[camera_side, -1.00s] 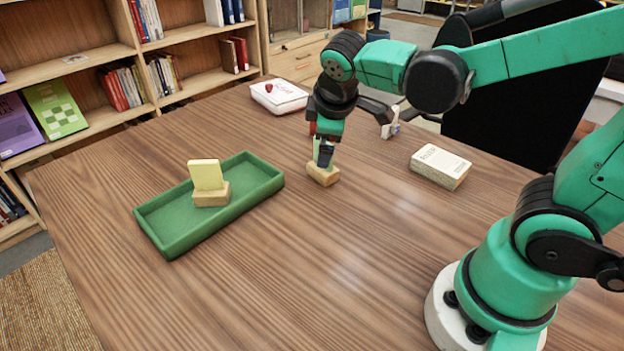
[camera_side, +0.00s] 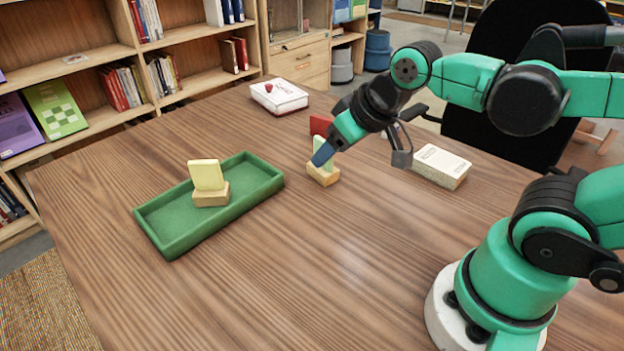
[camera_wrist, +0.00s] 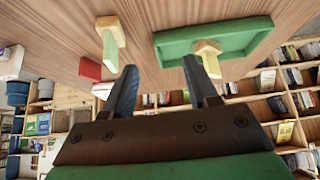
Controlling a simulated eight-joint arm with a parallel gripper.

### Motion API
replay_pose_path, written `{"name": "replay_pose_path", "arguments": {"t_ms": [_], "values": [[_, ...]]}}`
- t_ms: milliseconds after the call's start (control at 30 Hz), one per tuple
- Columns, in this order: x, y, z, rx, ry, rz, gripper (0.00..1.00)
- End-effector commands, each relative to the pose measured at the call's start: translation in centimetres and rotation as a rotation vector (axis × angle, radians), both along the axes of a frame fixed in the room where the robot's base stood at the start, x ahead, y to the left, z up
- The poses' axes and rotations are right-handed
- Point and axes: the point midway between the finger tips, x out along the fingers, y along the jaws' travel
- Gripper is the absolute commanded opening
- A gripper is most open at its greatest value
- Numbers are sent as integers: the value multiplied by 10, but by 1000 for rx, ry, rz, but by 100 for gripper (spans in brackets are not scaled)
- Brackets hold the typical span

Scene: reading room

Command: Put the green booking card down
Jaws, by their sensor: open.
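The light green card (camera_side: 320,150) stands upright in a small wooden block (camera_side: 323,175) on the table. Card (camera_wrist: 110,52) and block (camera_wrist: 109,22) also show in the wrist view, beyond the left finger's tip. My gripper (camera_side: 324,154) is tilted, its fingertips beside the card in the side view, partly covering it. In the wrist view my gripper (camera_wrist: 160,62) is open, with no card between its fingers. I cannot tell whether a finger touches the card.
A green tray (camera_side: 165,240) holds another wooden block (camera_side: 211,198) with a pale yellow card (camera_side: 206,174). A red piece (camera_side: 320,125) is behind the green card. A white box (camera_side: 280,97) stands at the back, a stack of white cards (camera_side: 441,164) at right. The front table is clear.

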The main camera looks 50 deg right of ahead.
Motion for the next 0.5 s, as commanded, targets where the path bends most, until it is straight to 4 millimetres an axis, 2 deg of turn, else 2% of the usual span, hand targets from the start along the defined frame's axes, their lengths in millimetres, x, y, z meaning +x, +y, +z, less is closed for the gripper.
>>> {"name": "replay_pose_path", "arguments": {"t_ms": [133,267,500], "values": [[19,-14,7,-4,100,-35,53],[43,-32,6,-1,224,-75,53],[81,-70,-19,26,445,-137,53]]}}
